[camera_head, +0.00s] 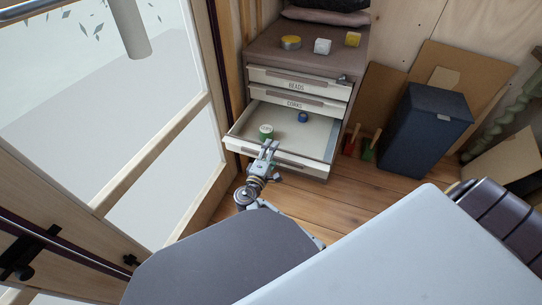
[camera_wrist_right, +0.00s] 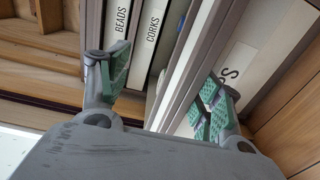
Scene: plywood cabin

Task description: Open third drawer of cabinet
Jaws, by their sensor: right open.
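The grey-brown cabinet (camera_head: 300,42) stands beyond my arm. Its third drawer (camera_head: 325,152) is pulled well out, with a green-and-white round item (camera_head: 265,131) and a small blue item (camera_head: 303,117) inside. My right gripper (camera_head: 268,151) is at the left part of this drawer's front edge. In the right wrist view my right gripper (camera_wrist_right: 165,85) has its green-padded fingers spread apart, one beside the third drawer's partly hidden label (camera_wrist_right: 240,65). I cannot tell whether a finger touches the drawer. The upper drawers, BEADS (camera_head: 298,87) and CORKS (camera_head: 296,103), are shut. My left gripper is not in view.
A yellow tin (camera_head: 291,42), a white cube (camera_head: 322,46) and a yellow block (camera_head: 352,39) stand on the cabinet top. A dark blue bin (camera_head: 420,130) and small red and green tools (camera_head: 370,146) are to its right. A glazed wooden frame (camera_head: 150,165) borders the left.

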